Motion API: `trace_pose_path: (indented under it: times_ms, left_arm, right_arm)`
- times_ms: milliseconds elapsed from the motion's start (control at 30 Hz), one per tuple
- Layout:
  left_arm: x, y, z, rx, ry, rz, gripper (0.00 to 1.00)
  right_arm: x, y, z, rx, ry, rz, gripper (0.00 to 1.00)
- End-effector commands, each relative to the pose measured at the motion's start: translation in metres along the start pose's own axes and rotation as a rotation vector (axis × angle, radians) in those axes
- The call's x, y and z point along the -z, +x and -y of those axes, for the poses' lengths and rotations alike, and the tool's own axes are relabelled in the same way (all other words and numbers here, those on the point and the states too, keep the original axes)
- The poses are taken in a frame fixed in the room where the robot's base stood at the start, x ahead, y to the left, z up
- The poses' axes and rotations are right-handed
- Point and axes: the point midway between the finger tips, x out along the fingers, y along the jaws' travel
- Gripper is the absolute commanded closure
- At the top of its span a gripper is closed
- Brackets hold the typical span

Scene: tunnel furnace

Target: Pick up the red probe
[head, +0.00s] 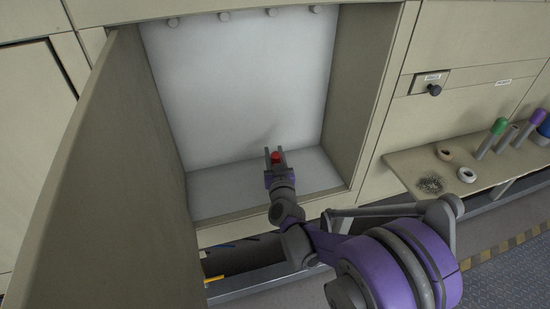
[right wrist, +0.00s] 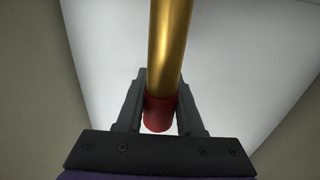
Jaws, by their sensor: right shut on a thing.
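The red probe shows in the head view as a small red end (head: 276,156) between the fingers of my right gripper (head: 275,154). In the right wrist view the probe has a red end (right wrist: 160,113) and a long gold shaft (right wrist: 171,40) that runs up out of the picture. My right gripper (right wrist: 160,112) is shut on the red end there. It is inside the open, white-lined chamber (head: 240,80), over its floor. The far end of the shaft is hidden. My left gripper is not in view.
An open door (head: 125,180) stands on the left of the chamber. A shelf (head: 400,165) at the right holds white rings (head: 467,175), a dark granular pile (head: 430,184), and a green-capped tube (head: 498,127). A black knob (head: 434,90) is on the wall above it.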

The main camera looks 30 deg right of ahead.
Motion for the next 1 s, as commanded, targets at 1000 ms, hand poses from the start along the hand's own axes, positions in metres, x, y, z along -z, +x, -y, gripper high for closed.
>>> trace_pose_path:
  times_ms: [1000]
  left_arm:
    - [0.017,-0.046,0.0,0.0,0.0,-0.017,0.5]
  right_arm:
    - [0.163,-0.001,-0.002,-0.001,0.0,-0.001,1.0]
